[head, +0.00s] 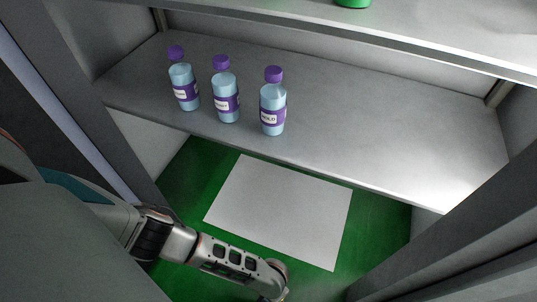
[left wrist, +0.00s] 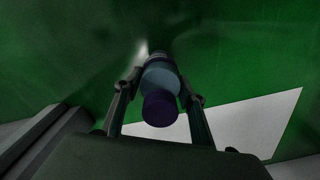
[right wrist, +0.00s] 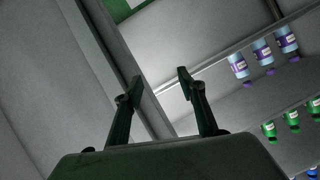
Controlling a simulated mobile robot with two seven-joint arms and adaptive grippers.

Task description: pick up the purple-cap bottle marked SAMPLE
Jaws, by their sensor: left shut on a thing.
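My left gripper (left wrist: 162,86) is shut around a bottle with a purple cap (left wrist: 160,108) and a light blue body, cap towards the wrist camera. The label on this held bottle does not show. Three more purple-cap bottles stand on the shelf: a left one (head: 184,84), a middle one (head: 225,92) and a right one (head: 272,104). The right one's label seems to read HOLD; the other labels are too small to read. My right gripper (right wrist: 160,82) is open and empty.
The grey shelf (head: 390,120) is bare to the right of the bottles. A white sheet (head: 285,210) lies on the green floor below. Grey posts flank the shelf. An upper shelf (head: 440,25) carries a green item (head: 352,3). Green-capped bottles (right wrist: 292,117) show in the right wrist view.

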